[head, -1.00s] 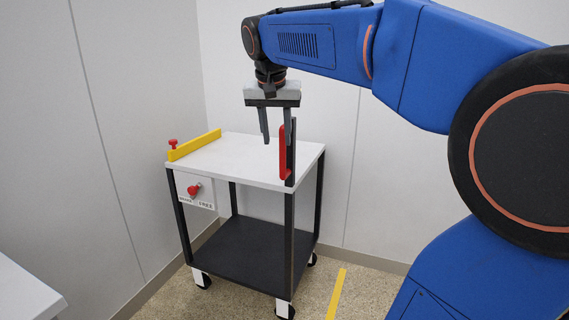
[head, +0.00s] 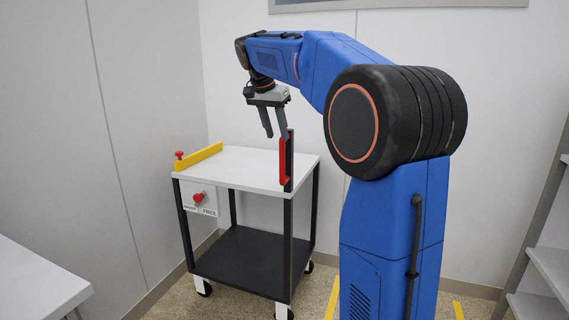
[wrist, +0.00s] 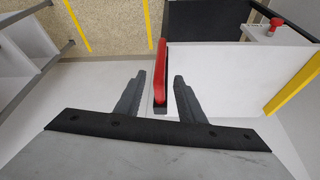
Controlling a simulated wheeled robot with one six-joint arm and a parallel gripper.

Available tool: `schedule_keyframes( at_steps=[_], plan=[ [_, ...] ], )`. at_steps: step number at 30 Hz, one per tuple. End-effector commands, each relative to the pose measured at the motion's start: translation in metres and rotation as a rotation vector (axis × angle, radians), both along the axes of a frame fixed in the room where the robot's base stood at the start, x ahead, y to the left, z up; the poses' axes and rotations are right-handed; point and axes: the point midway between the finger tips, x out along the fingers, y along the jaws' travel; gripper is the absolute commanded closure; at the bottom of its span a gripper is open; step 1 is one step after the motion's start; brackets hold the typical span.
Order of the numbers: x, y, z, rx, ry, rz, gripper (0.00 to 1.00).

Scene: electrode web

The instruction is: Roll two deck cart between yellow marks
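The two-deck cart has a white top deck (head: 245,166) and a black lower deck (head: 250,262). It stands in the corner left of the yellow floor marks (head: 332,300) (head: 458,311). An upright red handle (head: 283,161) on a black post rises from its near right corner. A brake panel with a red knob (head: 198,198) is on its front side. My gripper (head: 276,135) is open, tilted, just above the top deck by the handle. In the wrist view the red handle (wrist: 161,70) lies between the lines of my open fingers (wrist: 160,77), touching neither visibly.
A yellow bar (head: 199,158) and a small red knob (head: 179,155) sit at the deck's left edge. Walls stand close behind and left of the cart. A white table (head: 35,290) is at front left, a grey shelf rack (head: 545,265) at right.

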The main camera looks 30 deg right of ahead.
Motion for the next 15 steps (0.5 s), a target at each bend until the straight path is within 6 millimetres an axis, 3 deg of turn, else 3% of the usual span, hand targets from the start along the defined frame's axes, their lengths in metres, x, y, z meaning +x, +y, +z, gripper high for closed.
schedule_keyframes(
  at_steps=[15],
  plan=[
    [0.015, -0.031, -0.086, 0.000, 0.004, 0.000, 0.64]
  ],
)
